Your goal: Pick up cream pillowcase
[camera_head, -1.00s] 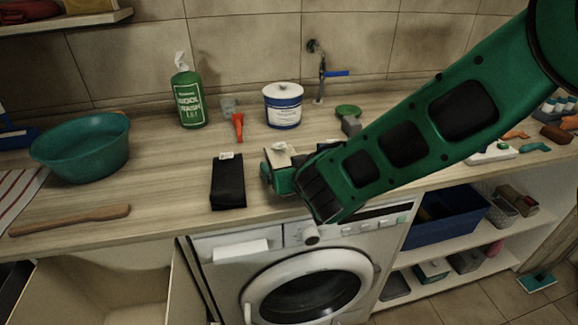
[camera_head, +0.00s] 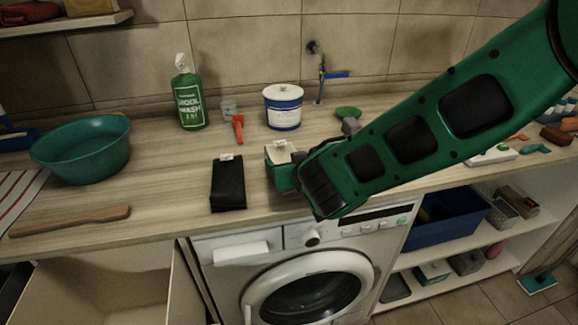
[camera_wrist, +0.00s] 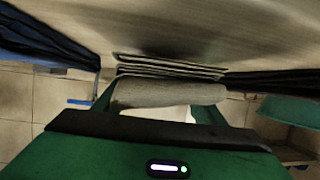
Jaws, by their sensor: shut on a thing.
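The cream pillowcase (camera_head: 282,152) is a folded pale cloth with a white tag, near the front edge of the worktop above the washing machine. My green gripper (camera_head: 284,168) is shut on it, and the gripper's end and my arm hide much of it. In the wrist view the folded cloth (camera_wrist: 170,92) sits in front of the green gripper body, its layers stacked. I cannot tell whether it is clear of the worktop.
A black folded cloth (camera_head: 228,184) lies just left of the gripper. Behind stand a white-and-blue tub (camera_head: 283,107), an orange-red brush (camera_head: 238,128) and a green wool wash bottle (camera_head: 189,97). A teal basin (camera_head: 82,148) and a wooden paddle (camera_head: 70,221) are at left.

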